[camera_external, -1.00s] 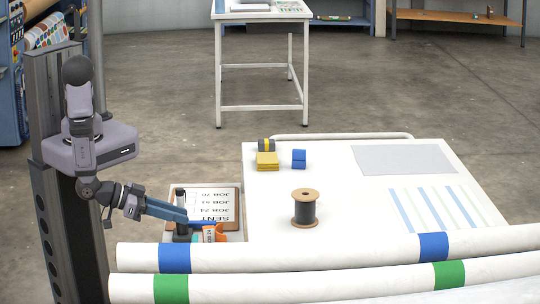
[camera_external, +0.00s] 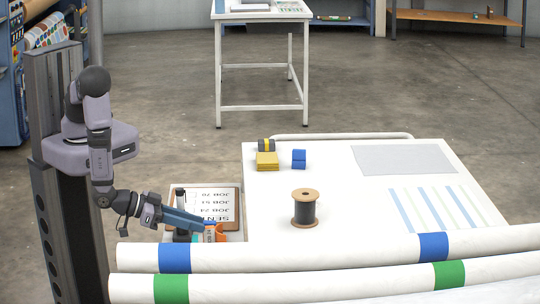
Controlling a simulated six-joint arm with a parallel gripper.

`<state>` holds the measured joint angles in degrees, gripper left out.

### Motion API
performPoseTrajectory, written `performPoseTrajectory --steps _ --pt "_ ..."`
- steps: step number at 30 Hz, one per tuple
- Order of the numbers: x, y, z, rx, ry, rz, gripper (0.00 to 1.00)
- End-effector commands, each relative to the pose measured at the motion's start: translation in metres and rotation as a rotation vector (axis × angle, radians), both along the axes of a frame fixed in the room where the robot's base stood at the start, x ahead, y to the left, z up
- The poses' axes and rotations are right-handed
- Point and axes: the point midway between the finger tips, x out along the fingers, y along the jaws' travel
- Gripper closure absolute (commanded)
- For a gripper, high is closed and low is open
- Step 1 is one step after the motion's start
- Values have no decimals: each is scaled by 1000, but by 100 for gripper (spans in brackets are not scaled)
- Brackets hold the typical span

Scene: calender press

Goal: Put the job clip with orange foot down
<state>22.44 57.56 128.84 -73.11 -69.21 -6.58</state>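The job clip with the orange foot (camera_external: 220,236) is at the front right of a small tray (camera_external: 239,234) beside the white table. Its orange part shows just beyond my fingertips; the rest is small and partly hidden. My gripper (camera_external: 207,228) reaches down from the left, with its long blue fingers at or against the clip. From this view I cannot tell whether the fingers are closed on it. A clipboard (camera_external: 225,204) with a printed job list lies in the tray behind the clip. A dark upright piece (camera_external: 180,196) stands at the tray's left, partly behind my fingers.
The white table (camera_external: 350,200) holds a dark spool (camera_external: 304,211), yellow blocks (camera_external: 267,160), blue blocks (camera_external: 299,158), a grey sheet (camera_external: 405,160) and a striped sheet (camera_external: 436,208). Long white rollers (camera_external: 330,251) with blue and green bands cross the front. The table's middle is mostly clear.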

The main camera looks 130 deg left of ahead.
Motion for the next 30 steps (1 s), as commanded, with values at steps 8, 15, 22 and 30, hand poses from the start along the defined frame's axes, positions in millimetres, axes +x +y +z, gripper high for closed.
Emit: performPoseTrajectory --steps 8,15,22,30 --pt "14 20 -10 -1 -1 2 77" --pt "15 21 -11 -1 -1 -1 77" --pt "15 21 -11 -1 -1 -1 100" --pt "15 21 -10 0 -2 -1 100"
